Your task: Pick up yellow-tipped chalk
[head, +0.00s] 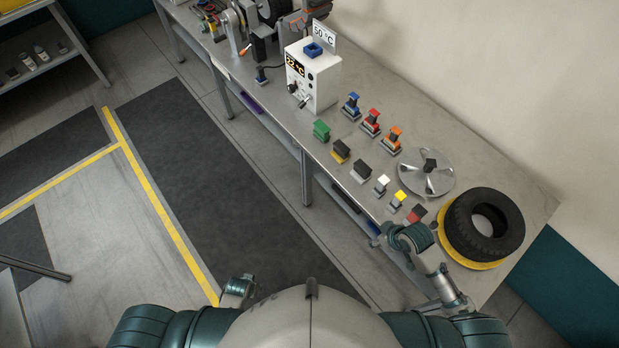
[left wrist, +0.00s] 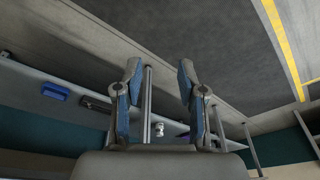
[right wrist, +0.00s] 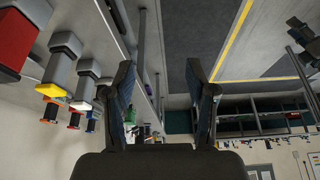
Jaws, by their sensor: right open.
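The yellow-tipped chalk (head: 398,200), a small grey block with a yellow top, stands near the front edge of the bench, between a white-tipped block (head: 381,184) and a red-and-dark block (head: 416,214). In the right wrist view the yellow-tipped chalk (right wrist: 64,60) appears upside down, left of the fingers and apart from them. My right gripper (right wrist: 159,72) is open and empty. In the head view it is by the bench's front edge, just below the chalk; its fingertips are hard to make out. My left gripper (left wrist: 158,68) is open and empty, away from the bench.
The bench (head: 480,150) also holds a tyre (head: 459,227) on a yellow disc, a metal disc (head: 426,174), several coloured-top blocks and a white temperature box (head: 313,77). The red-and-dark block is close beside the chalk. Floor left of the bench is clear.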

